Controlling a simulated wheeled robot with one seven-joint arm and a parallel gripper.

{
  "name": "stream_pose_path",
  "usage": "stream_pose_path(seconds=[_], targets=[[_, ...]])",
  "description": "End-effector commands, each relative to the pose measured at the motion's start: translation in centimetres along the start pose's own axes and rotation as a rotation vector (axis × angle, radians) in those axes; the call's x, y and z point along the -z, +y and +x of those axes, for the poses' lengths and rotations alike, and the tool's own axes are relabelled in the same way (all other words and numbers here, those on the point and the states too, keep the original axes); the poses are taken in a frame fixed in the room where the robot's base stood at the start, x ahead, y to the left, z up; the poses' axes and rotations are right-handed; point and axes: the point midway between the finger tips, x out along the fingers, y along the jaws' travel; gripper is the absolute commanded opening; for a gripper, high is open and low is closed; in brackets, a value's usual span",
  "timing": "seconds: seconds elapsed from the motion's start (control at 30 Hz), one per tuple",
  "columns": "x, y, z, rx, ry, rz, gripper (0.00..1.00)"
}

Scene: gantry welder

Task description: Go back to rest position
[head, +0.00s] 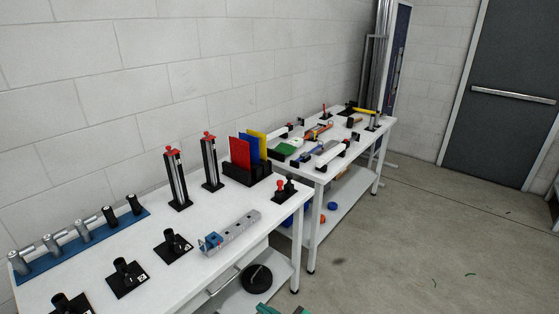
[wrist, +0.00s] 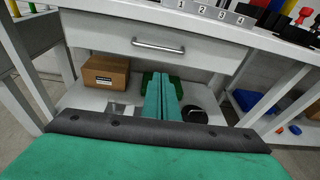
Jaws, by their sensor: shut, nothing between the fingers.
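My gripper (wrist: 162,98) shows in the wrist view as two green fingers pressed together, pointing away from the wrist. It is shut and holds nothing. It is in front of a white workbench, below the level of the drawer (wrist: 165,47), with the lower shelf (wrist: 75,97) behind it. In the head view only a small green part of my arm shows at the bottom edge, so the gripper's pose is mostly hidden there.
A cardboard box (wrist: 106,73) and a round black object (wrist: 194,114) sit on the lower shelf. The white bench (head: 150,240) carries stands and tools, with a second table (head: 375,135) beyond. Open floor (head: 430,230) lies to the right, before a dark door (head: 510,75).

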Motion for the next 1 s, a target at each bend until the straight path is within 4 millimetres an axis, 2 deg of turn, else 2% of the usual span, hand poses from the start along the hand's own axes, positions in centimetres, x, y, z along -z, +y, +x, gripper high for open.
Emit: stream_pose_path(seconds=[0.17, 0.3, 0.5, 0.63, 0.77, 0.87, 1.0], targets=[[6.2, 3.2, -2.1, 0.093, 0.137, -0.181, 0.00], [10.6, 5.9, -4.9, 0.161, 0.272, -0.386, 0.00], [14.7, 10.1, -9.7, 0.210, 0.463, -0.700, 0.00], [15.9, 12.8, -13.2, 0.218, 0.582, -0.916, 0.00], [16.1, 15.4, -16.8, 0.211, 0.697, -1.140, 0.00], [15.5, 17.4, -19.5, 0.194, 0.778, -1.315, 0.00], [13.5, 20.1, -23.1, 0.161, 0.885, -1.568, 0.00]])
